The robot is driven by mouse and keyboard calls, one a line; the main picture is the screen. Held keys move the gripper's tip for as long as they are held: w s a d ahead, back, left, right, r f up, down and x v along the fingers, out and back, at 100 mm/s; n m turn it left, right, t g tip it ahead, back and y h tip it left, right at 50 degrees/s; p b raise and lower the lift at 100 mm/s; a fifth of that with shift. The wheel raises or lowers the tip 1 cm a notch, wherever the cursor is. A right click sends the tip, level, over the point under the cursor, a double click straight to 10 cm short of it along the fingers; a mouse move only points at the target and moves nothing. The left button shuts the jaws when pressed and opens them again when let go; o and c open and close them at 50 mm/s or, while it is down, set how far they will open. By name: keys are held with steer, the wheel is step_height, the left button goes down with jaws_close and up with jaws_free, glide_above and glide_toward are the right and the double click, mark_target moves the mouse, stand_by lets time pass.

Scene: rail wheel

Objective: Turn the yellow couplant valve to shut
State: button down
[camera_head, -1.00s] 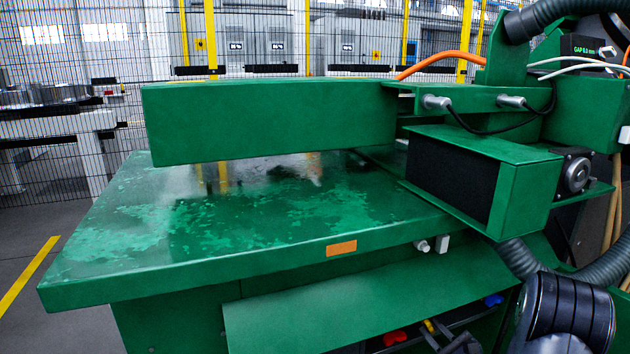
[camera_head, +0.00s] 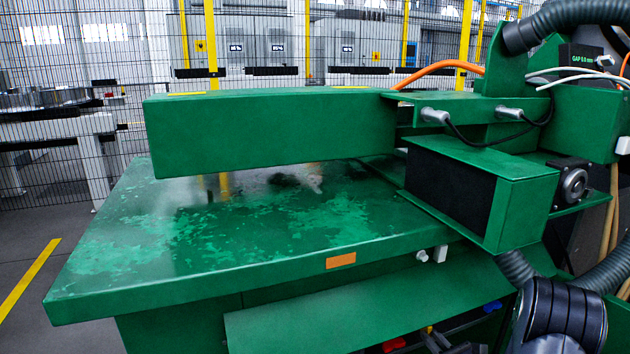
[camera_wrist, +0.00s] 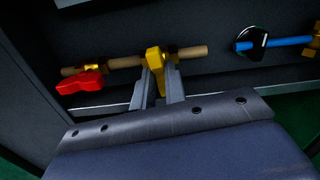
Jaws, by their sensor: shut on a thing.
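The yellow couplant valve (camera_wrist: 154,58) is in the upper middle of the wrist view, on a tan pipe with brass fittings. Its handle points down in the picture, crosswise to the pipe. My gripper (camera_wrist: 160,78) has one grey finger on each side of the handle and is shut on it. The fingers hide part of the handle.
A red valve handle (camera_wrist: 80,83) is to the left on the same pipe. A black round part (camera_wrist: 252,43) with a blue handle (camera_wrist: 262,44) is to the right. In the head view, a sloping green panel (camera_head: 350,310) overhangs the valves, below the green table (camera_head: 130,270).

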stand_by(0.3)
steer(key=shift+m, duration=0.8)
steer(key=c, duration=1.3)
jaws_free()
steer(key=shift+s+d, duration=0.1)
steer(key=v, duration=0.6)
steer(key=shift+s, duration=0.4)
